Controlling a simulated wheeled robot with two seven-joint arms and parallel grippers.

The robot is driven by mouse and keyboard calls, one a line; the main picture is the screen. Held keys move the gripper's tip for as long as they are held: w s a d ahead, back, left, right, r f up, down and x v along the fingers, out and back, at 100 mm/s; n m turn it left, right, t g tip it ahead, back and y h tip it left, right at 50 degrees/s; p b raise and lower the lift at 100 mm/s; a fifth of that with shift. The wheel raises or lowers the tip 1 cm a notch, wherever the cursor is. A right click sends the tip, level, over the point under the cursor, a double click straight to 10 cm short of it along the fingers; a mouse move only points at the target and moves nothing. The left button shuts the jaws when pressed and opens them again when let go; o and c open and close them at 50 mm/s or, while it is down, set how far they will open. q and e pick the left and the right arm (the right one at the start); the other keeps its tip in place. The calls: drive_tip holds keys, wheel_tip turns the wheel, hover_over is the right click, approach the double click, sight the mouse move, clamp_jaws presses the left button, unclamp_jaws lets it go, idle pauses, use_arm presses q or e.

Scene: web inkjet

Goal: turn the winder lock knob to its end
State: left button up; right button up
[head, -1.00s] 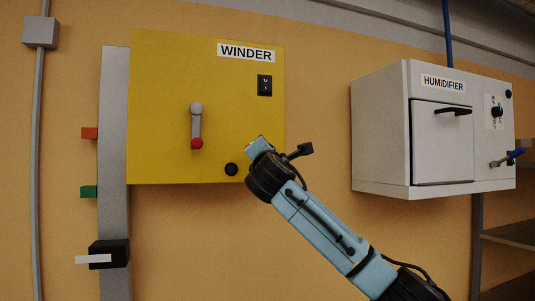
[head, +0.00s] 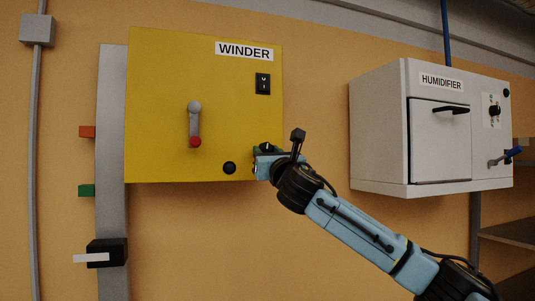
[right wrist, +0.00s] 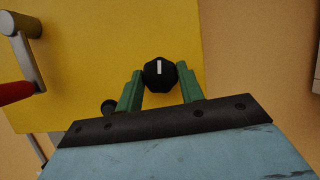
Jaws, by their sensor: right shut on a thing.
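The lock knob (right wrist: 160,75), black with a white mark, sits near the box's lower right edge. In the right wrist view its mark points nearly straight up. My right gripper (right wrist: 161,82) has its two green fingers on either side of the knob and is shut on it. In the head view the right gripper (head: 266,152) is at the box's lower right corner, covering part of the knob. My left gripper is not in view.
A grey crank with a red grip (head: 195,125) is on the box's front. A black button (head: 229,168) sits left of my gripper, and a black switch (head: 263,84) is above. The white humidifier cabinet (head: 380,130) hangs to the right, with bare wall between.

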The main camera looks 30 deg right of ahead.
drive_tip(key=shift+d+n+y, duration=0.1)
drive_tip(key=shift+n+y, duration=0.6)
drive_tip(key=shift+n, duration=0.5)
drive_tip(key=shift+r+n, duration=0.1)
drive_tip(key=shift+n, duration=0.2)
drive_tip(key=o, duration=1)
drive_tip(key=shift+s, duration=0.1)
drive_tip(key=shift+s+f, duration=0.3)
drive_tip(key=b+v, duration=0.4)
drive_tip(key=v, duration=0.8)
drive_tip(key=shift+s+f+b, duration=0.15)
drive_tip(key=shift+s+b, duration=0.05)
drive_tip(key=shift+b, duration=0.1)
